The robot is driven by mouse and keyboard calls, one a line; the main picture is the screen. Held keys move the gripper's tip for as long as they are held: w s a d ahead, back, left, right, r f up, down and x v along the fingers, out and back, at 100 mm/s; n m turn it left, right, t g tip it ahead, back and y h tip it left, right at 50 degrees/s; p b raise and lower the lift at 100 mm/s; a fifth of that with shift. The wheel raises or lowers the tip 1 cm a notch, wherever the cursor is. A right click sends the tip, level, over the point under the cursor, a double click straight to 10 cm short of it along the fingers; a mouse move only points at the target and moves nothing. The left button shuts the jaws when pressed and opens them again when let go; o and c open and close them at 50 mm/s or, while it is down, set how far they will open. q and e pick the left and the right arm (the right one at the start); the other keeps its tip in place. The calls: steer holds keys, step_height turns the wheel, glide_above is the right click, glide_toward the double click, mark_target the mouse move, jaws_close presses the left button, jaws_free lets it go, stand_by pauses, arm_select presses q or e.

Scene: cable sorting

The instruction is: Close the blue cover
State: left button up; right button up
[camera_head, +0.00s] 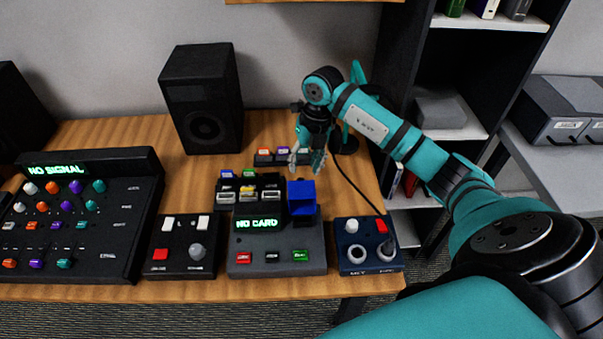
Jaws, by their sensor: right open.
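The blue cover (301,194) stands raised at the back right of a dark device (276,250) whose display reads "NO CARD". My right gripper (306,166) is open, pointing down, just behind and above the blue cover in the picture. I see no contact between them, but the exact gap is hard to tell. My left gripper is not in view.
A "NO SIGNAL" panel (85,215), a small black control box (182,250) and a dark blue box with knobs (368,254) stand along the table (135,140). Small coloured modules (250,192) sit behind the device. A black speaker (203,100) stands at the back.

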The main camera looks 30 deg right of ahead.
steer(key=f, duration=0.4)
steer(key=shift+w+a, duration=0.1)
steer(key=shift+a, duration=0.25)
steer(key=shift+f, duration=0.3)
jaws_close()
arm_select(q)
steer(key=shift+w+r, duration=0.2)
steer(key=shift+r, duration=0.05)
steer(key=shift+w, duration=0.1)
